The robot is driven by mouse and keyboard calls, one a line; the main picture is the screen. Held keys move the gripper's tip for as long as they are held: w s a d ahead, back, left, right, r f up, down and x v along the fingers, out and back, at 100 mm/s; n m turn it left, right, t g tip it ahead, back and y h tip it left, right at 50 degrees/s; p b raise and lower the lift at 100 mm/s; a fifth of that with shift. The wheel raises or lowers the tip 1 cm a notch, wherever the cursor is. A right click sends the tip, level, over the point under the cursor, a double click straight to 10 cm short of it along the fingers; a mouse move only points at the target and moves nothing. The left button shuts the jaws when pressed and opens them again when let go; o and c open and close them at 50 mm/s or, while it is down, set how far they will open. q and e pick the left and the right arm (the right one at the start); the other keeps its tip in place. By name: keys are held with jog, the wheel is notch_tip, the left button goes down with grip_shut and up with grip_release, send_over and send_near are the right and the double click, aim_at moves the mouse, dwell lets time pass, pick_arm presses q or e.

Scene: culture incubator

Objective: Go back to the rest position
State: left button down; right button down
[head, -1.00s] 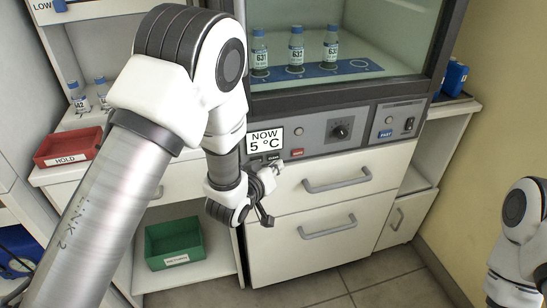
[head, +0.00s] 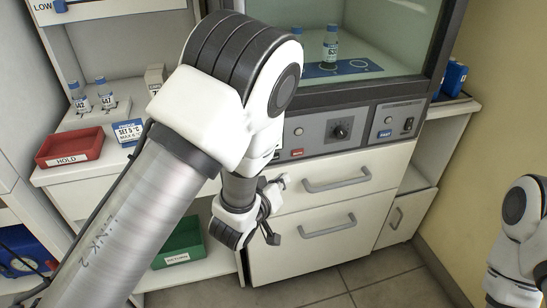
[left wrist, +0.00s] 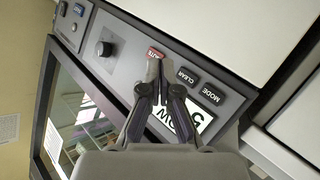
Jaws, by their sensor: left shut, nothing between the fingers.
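My left gripper (head: 268,208) hangs in front of the white drawers, below the incubator's control panel (head: 360,130). It is empty. In the left wrist view its fingers (left wrist: 158,82) are together, in front of the panel near a red button (left wrist: 155,53). My left arm covers the middle of the head view, hiding the NOW display there. That display (left wrist: 200,117) shows partly behind the fingers in the wrist view. My right arm (head: 518,240) shows at the right edge; its gripper is out of view.
Vials (head: 330,43) stand behind the incubator's glass; my arm hides part of them. A green bin (head: 182,243) sits on the low shelf. The floor (head: 390,285) at front is clear.

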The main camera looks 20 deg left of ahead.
dwell(0.3)
pick_arm(q)
jog(key=s+a+f+n+g+y+p, duration=0.2)
jog(key=s+a+f+g+p, duration=0.45)
jog(key=s+f+p, duration=0.4)
jog(key=s+a+f+m+g, duration=0.1)
jog(key=s+g, duration=0.3)
jog(key=s, duration=0.6)
jog(key=s+a+f+m+g, duration=0.2)
jog(key=s+f+m+g, duration=0.2)
jog(key=s, duration=0.7)
jog(key=shift+s+f, duration=0.3)
jog(key=shift+f, duration=0.05)
